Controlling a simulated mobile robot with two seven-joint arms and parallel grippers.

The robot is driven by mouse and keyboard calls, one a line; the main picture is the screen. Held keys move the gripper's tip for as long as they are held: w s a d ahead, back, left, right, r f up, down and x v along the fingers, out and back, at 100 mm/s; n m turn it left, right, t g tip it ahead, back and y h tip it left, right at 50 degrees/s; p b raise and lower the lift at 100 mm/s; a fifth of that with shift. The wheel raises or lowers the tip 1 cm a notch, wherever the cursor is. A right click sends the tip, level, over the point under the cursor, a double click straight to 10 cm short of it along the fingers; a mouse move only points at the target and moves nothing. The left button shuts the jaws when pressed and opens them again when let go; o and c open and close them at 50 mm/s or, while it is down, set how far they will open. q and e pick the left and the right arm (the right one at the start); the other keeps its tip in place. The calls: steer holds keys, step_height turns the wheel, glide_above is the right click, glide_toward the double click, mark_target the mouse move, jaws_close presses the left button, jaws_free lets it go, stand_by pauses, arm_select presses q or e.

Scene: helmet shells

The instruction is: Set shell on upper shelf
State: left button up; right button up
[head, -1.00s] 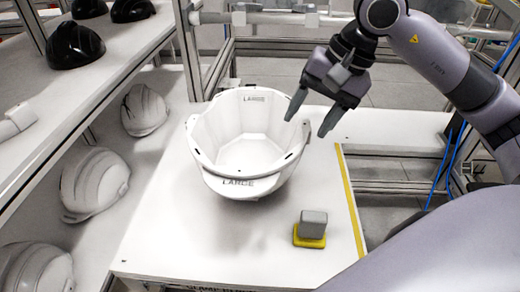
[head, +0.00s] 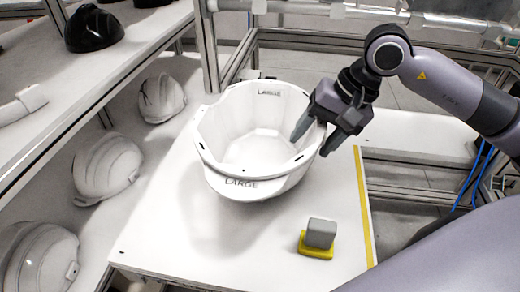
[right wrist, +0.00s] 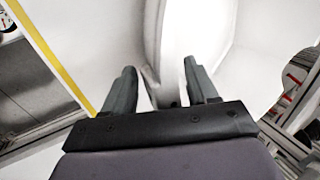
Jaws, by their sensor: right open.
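A white helmet shell (head: 245,185) marked LARGE sits upside down on the white table (head: 190,245), its hollow facing up. My right gripper (head: 315,143) is open at the shell's right rim, one finger over the inside and the other outside. In the right wrist view the shell's rim (right wrist: 155,45) runs between the two open fingers (right wrist: 160,88). I cannot tell whether a finger touches it. The upper shelf (head: 75,85) stands at the left and bears black helmets (head: 92,28). My left gripper is not in view.
White helmets (head: 108,165) stand on the lower shelf at the left. A grey block on a yellow base (head: 319,236) sits on the table in front of the shell. A yellow strip (head: 363,205) marks the table's right side. Metal frame posts (head: 208,45) rise behind.

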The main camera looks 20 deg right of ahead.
steer(key=shift+a+f, duration=0.1)
steer(key=shift+f, duration=0.2)
jaws_close()
steer(key=shift+w+r, duration=0.1)
